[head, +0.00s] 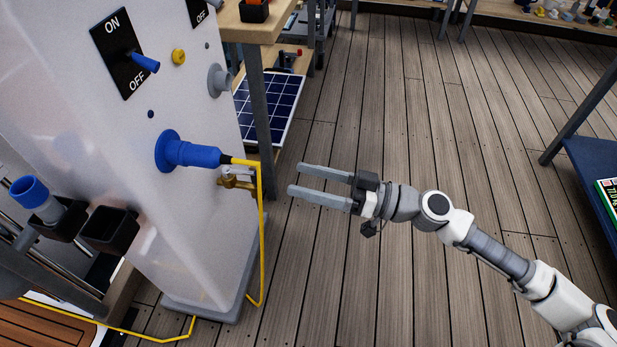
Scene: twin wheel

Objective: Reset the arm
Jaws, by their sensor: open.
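My gripper (296,179) is in the middle of the head view, with its two grey fingers apart and nothing between them. It points left, toward the white cabinet (110,180), and is apart from it. My arm (490,250) reaches in from the lower right, over the wooden floor. A blue plug (190,153) sits in the blue round socket on the cabinet's side. A yellow cable (261,230) runs from the plug down to the floor.
The cabinet carries an ON/OFF switch (146,62), a yellow button (178,56) and a brass tap (237,178). A solar panel (272,103) leans by the workbench (254,86). A blue-topped table (592,165) stands at right. The floor (410,110) behind my arm is clear.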

